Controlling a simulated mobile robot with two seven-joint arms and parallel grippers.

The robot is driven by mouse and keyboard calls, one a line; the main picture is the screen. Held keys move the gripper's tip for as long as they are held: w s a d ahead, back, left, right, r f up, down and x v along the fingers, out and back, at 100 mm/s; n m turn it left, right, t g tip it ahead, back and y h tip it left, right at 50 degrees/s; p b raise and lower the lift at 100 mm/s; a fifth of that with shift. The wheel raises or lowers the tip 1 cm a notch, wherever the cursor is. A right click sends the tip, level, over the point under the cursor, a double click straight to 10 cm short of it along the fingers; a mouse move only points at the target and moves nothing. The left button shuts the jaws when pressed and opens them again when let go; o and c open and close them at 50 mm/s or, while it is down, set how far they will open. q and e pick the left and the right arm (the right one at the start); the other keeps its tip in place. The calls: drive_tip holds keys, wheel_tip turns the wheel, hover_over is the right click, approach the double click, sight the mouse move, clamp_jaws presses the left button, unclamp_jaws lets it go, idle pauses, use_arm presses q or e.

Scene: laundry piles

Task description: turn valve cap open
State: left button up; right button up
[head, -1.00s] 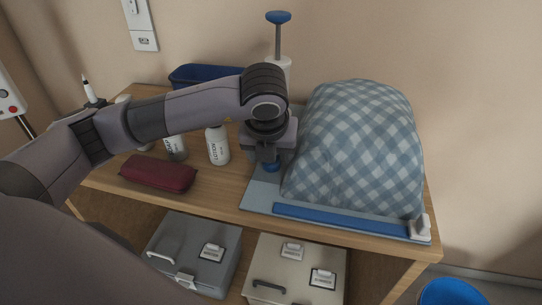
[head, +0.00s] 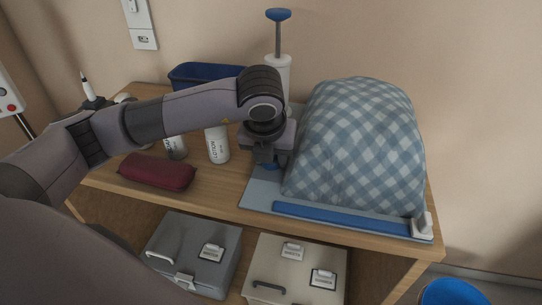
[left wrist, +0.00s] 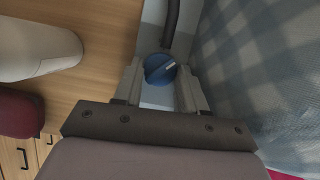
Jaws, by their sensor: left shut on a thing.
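The valve cap (left wrist: 160,68) is a round blue knob with a pale raised bar, set on a light grey-blue sheet. In the left wrist view my left gripper (left wrist: 160,80) has a finger on either side of the cap and is shut on it. The pale bar lies slanted. In the head view the gripper (head: 268,163) points down at the left side of a mound covered in blue-and-white checked fabric (head: 355,145). Only a bit of blue shows under the fingers there. My right gripper is not in view.
A blue strip (head: 340,219) with a white clip (head: 422,225) runs along the sheet's front edge. A white pump (head: 278,70) with a blue handle stands behind my gripper. White bottles (head: 217,145) and a dark red pouch (head: 157,171) sit left. A dark hose (left wrist: 171,22) passes beyond the cap.

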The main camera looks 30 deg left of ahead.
use_arm(q)
drive_tip(key=m+h+b, duration=0.1)
drive_tip(key=m+b, duration=0.1)
drive_tip(key=shift+a+f+m+b, duration=0.1)
drive_tip(key=shift+f+m+b, duration=0.05)
drive_tip(key=shift+m+b, duration=0.2)
drive_tip(key=shift+a+m+h+b, duration=0.1)
drive_tip(key=shift+m+h+b, duration=0.55)
drive_tip(key=shift+m, duration=0.5)
drive_tip(key=shift+r, duration=0.2)
drive_tip(key=o, duration=1.1)
drive_tip(key=shift+c, duration=0.2)
drive_tip(key=v, duration=0.7)
drive_tip(key=shift+p, duration=0.3)
drive_tip(key=shift+s, duration=0.15)
